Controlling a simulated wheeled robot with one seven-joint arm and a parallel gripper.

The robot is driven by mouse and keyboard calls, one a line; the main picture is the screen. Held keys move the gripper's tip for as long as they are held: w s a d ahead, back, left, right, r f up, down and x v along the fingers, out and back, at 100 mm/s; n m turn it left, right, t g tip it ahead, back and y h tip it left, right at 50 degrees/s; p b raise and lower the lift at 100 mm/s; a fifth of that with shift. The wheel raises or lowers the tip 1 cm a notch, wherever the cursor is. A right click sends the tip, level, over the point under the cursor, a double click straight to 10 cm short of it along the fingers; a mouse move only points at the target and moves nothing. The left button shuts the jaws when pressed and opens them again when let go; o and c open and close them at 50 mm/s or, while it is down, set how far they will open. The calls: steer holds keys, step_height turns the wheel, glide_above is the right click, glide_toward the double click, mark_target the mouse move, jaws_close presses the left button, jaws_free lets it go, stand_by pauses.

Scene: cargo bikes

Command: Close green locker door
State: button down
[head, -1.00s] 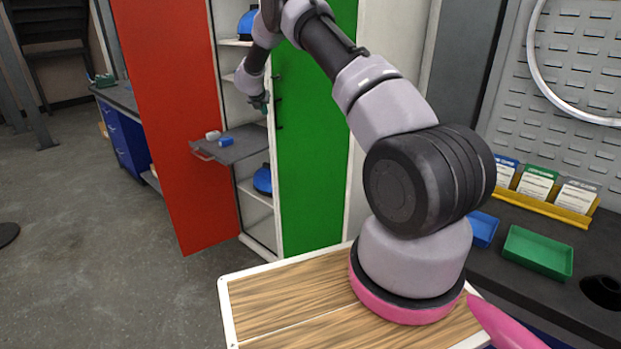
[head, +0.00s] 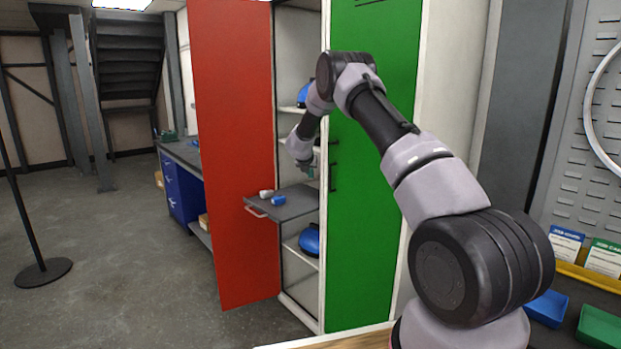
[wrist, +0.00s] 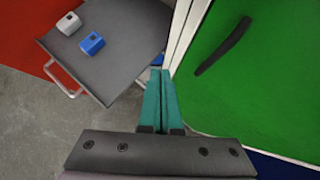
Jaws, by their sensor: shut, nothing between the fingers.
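The green locker door (head: 372,160) stands upright at the right of the open locker bay in the head view, its face toward me. It looks flush or nearly flush with its frame; I cannot tell whether a small gap remains. Its dark handle (wrist: 223,47) shows near its left edge in the wrist view. My gripper (head: 312,172) is at the door's left edge, partly hidden by my arm. In the wrist view its teal fingers (wrist: 160,75) are together and empty, over the white edge strips beside the door. I cannot tell whether they touch.
The red door (head: 235,150) stands wide open at the left. A grey pull-out shelf (head: 290,207) sticks out below my gripper, carrying a white block (wrist: 69,23) and a blue block (wrist: 91,43). Blue helmets are on the locker shelves.

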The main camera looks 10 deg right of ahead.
steer(key=s+a+r+n+t+y, duration=0.1)
steer(key=s+a+r+n, duration=0.15)
steer(key=r, duration=0.55)
steer(key=s+a+r+n+t+y, duration=0.1)
steer(key=s+r+n+t, duration=0.15)
steer(key=r, duration=0.65)
steer(key=s+a+r+n+t+y, duration=0.1)
steer(key=s+a+r+n, duration=0.15)
steer(key=r, duration=0.55)
steer(key=s+a+r+n+y, duration=0.2)
steer(key=s+r+n+y, duration=0.2)
steer(key=s+r+n, duration=0.9)
steer(key=s+f+n+g+y, duration=0.1)
steer(key=s+n+g, duration=0.2)
steer(key=s+n, duration=1.25)
steer(key=s+d+f, duration=0.1)
steer(key=s+f, duration=0.2)
steer(key=s, duration=0.5)
steer(key=s+d+f+g+h, duration=0.1)
steer(key=s+d+f, duration=0.1)
steer(key=s, duration=0.5)
steer(key=s+d+f+n+g+h, duration=0.1)
steer(key=s+d+f, duration=0.1)
steer(key=s, duration=0.6)
steer(key=shift+s+d+f, duration=0.25)
steer(key=shift+s+f, duration=0.05)
steer(key=shift+f, duration=0.5)
steer(key=c, duration=1.5)
jaws_free()
steer(key=shift+c, duration=0.2)
